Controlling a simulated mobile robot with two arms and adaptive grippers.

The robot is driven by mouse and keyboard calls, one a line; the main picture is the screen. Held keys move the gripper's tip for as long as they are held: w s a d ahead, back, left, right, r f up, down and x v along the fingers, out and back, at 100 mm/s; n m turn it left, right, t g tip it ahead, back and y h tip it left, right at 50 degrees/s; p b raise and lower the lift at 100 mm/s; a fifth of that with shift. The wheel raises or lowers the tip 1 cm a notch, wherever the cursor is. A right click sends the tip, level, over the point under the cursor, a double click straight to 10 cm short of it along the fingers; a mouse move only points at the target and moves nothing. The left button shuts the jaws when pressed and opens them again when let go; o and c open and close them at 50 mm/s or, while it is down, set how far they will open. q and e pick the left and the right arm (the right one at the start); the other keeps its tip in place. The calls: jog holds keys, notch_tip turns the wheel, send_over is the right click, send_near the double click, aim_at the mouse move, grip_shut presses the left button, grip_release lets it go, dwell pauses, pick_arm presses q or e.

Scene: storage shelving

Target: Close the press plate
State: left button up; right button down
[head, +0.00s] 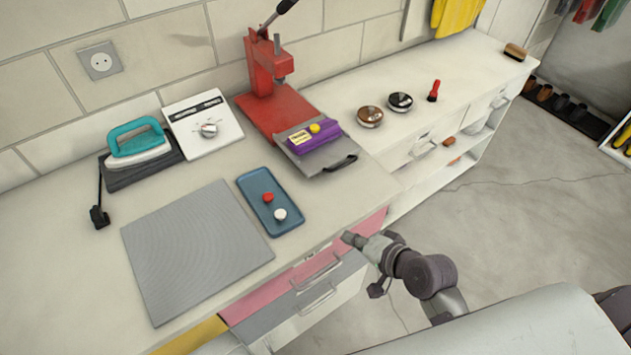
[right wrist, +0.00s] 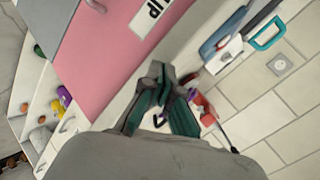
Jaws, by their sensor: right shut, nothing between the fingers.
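The red press (head: 272,85) stands against the wall in the head view. Its grey press plate (head: 325,158) lies flat in front of the red base, with a black handle (head: 340,163) at its near edge. A purple folded item (head: 313,138) with a yellow round piece (head: 314,128) and a small label lies on the plate. My right gripper (head: 346,237) is shut and empty, just in front of the counter edge, below and apart from the handle. Its dark fingers also show in the right wrist view (right wrist: 160,72). My left gripper is out of view.
A blue tray (head: 258,211) with a red and a white round piece lies left of the plate. A grey mat (head: 170,255), a turquoise iron (head: 138,142) and a white dial box (head: 202,128) are further left. Two round tins (head: 370,117) (head: 400,102) stand to the right. Pink drawer front (head: 262,297) is below.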

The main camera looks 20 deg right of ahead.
jog(key=w+d+r+m+t, duration=0.3)
jog(key=w+d+r+m, duration=0.1)
jog(key=w+r+m, duration=0.1)
jog(key=p, duration=0.3)
send_near(319, 171)
jog(key=x, duration=0.7)
jog(key=shift+f, duration=0.2)
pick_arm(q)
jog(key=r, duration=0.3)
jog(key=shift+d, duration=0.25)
pick_arm(e)
jog(key=w+a+b, duration=0.1)
jog(key=w, duration=0.3)
jog(key=w+a+b, duration=0.1)
jog(key=w+a, duration=0.1)
jog(key=w, duration=0.2)
jog(key=w+a+b, duration=0.1)
jog(key=w+b, duration=0.1)
jog(key=w, duration=0.2)
jog(key=shift+w+a, duration=0.25)
jog(key=shift+w, duration=0.05)
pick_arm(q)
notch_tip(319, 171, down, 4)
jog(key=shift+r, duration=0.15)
